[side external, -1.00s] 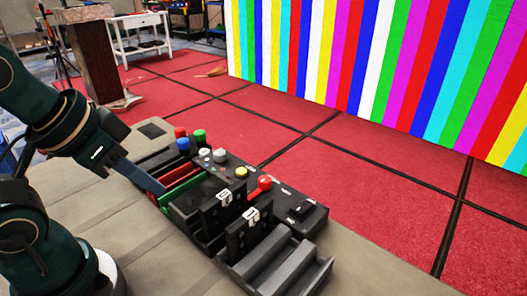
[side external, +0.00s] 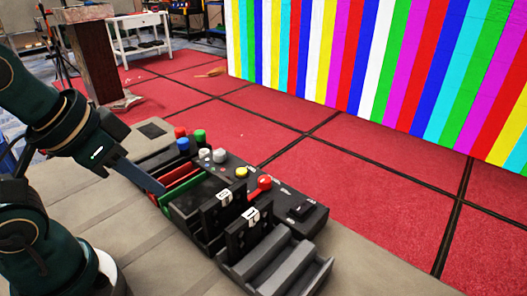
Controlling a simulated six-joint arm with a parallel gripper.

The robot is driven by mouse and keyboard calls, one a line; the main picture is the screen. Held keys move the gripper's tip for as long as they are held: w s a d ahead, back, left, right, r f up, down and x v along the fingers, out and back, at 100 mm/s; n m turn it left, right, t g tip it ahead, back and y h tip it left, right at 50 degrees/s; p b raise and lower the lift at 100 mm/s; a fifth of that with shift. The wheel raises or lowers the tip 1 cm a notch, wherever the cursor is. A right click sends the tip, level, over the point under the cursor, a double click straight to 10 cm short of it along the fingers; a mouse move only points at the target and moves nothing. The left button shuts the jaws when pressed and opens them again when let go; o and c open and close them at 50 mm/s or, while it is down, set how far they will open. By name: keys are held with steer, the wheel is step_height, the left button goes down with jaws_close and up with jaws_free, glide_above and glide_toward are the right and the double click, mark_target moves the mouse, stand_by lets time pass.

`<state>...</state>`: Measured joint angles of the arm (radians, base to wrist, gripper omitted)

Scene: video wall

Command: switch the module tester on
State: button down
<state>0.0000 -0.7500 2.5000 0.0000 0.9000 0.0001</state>
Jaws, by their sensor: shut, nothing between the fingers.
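The module tester is a long black unit (side external: 272,192) on the grey table. Its top carries a yellow button (side external: 241,172), a red-knobbed lever (side external: 264,183), grey knobs (side external: 219,155) and, at its right end, a black switch (side external: 304,210). I cannot tell the switch's position. Two black modules with white labels, one (side external: 209,213) and another (side external: 237,243), stand upright in front of the unit. My gripper (side external: 161,191) is shut and empty, pointing down at the left end of the unit, close to a red bar (side external: 180,181). Whether it touches anything is unclear.
Red, blue and green round parts (side external: 183,143) stand behind the red bar. A grey stepped rack (side external: 275,262) is at the near right end. A red floor (side external: 350,180), a striped video wall (side external: 400,60) and a brown lectern (side external: 93,60) lie beyond the table.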

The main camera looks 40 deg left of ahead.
step_height(320, 180, up, 6)
steer(key=f+m+h, duration=0.1)
steer(key=h, duration=0.5)
glide_above(293, 209)
steer(key=s+a, duration=0.1)
steer(key=shift+n+g+h, duration=0.3)
steer(key=shift+n+g, duration=0.1)
steer(key=shift+g, duration=0.2)
steer(key=f, duration=0.1)
steer(key=w+f, duration=0.1)
steer(key=f, duration=0.1)
steer(key=w+d+f, duration=0.1)
steer(key=shift+w+d+f, duration=0.1)
steer(key=shift+w+f, duration=0.1)
steer(key=shift+f, duration=0.15)
steer(key=shift+f, duration=0.1)
steer(key=shift+s+f, duration=0.25)
steer(key=shift+f, duration=1.15)
steer(key=shift+s+f, duration=0.2)
steer(key=shift+f, duration=1.25)
steer(key=shift+s+f, duration=0.25)
steer(key=shift+f, duration=1.15)
